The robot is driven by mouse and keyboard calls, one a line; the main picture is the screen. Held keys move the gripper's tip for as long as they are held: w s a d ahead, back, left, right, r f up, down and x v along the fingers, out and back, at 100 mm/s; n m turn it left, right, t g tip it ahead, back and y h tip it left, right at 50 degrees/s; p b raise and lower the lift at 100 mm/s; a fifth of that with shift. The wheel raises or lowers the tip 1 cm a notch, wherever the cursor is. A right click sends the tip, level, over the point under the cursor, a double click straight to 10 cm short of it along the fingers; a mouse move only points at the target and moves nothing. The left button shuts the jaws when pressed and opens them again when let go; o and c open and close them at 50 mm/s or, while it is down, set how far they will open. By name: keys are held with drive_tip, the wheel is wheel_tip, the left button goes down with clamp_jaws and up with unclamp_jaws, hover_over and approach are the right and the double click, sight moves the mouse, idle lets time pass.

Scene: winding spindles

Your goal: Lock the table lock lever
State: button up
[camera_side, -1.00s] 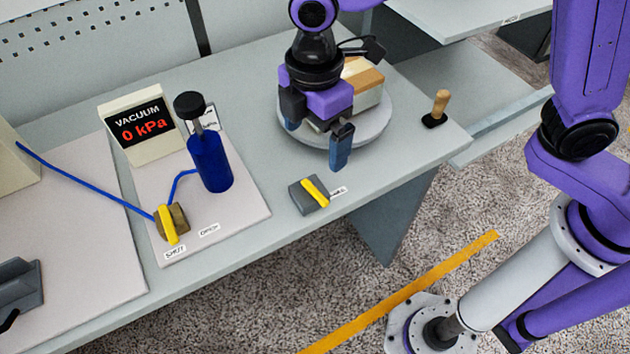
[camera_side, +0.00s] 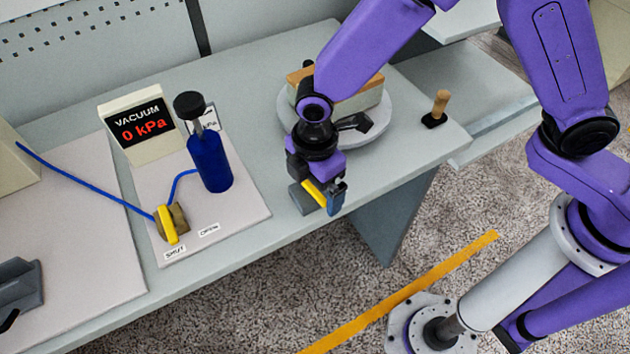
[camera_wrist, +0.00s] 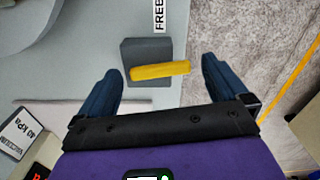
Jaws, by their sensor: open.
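The table lock lever is a yellow bar (camera_side: 316,194) on a grey block (camera_side: 300,199) at the table's front edge. In the wrist view the yellow lever (camera_wrist: 160,71) lies crosswise over the block (camera_wrist: 146,51), its right end past the block's side. My gripper (camera_side: 318,189) is open and empty, right at the lever, and partly hides the block in the side view. In the wrist view my gripper (camera_wrist: 162,68) has one blue finger on each side of the lever, with gaps to both. The height left between fingertips and lever is hard to judge.
A label reading FREE (camera_wrist: 158,14) lies beside the block. The round turntable (camera_side: 378,130) with a wood-topped block (camera_side: 358,98) stands behind. A wooden-handled knob (camera_side: 440,104) is at right. The blue pump bottle (camera_side: 210,162) and yellow valve handle (camera_side: 166,225) stand left.

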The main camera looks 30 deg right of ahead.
sight(313, 192)
drive_tip(key=shift+c, duration=0.3)
drive_tip(key=c, duration=1)
drive_tip(key=shift+a+m, duration=0.2)
drive_tip(key=shift+m, duration=0.9)
drive_tip(key=o, duration=1.1)
drive_tip(key=shift+c, duration=0.2)
wheel_tip(313, 192, up, 18)
drive_tip(key=shift+f, duration=0.25)
